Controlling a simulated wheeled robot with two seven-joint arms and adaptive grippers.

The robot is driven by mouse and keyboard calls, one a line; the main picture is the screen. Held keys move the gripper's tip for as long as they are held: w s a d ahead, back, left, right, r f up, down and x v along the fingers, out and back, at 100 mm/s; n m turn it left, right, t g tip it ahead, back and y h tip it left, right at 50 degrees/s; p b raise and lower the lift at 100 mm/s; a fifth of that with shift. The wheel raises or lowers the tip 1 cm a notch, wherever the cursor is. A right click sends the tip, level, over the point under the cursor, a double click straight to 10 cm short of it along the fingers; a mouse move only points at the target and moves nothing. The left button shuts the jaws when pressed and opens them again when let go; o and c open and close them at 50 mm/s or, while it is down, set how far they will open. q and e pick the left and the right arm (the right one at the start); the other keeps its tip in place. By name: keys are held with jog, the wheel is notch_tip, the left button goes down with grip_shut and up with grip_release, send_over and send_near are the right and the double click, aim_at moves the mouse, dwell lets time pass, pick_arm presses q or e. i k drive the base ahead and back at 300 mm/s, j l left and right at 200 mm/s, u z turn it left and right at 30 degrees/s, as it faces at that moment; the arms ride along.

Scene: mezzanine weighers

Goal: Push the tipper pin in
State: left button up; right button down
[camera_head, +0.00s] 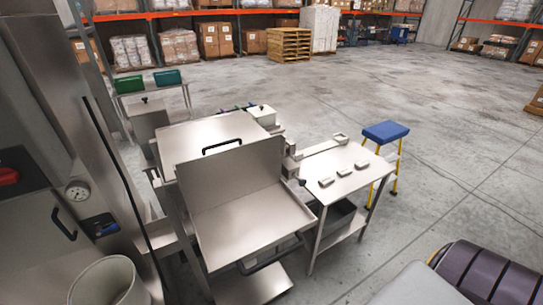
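A steel tipper-like unit stands in the middle, with a wide open tray (245,230) and an upright back panel (225,180). A black bar handle (265,257) runs along the tray's front edge. A small black knob (302,182) shows at the unit's right side, beside the side table. It may be the tipper pin, but it is too small to tell, and I cannot see how far in it sits. Neither of my grippers is in view.
A steel side table (350,183) with several small blocks stands at the right, above a dark bin (335,220). A blue-topped yellow stool (386,131) is behind it. A pale bucket (108,283) stands at the lower left. The floor at the right is largely open.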

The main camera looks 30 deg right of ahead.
aim_at(303, 182)
jog(key=z, duration=1.2)
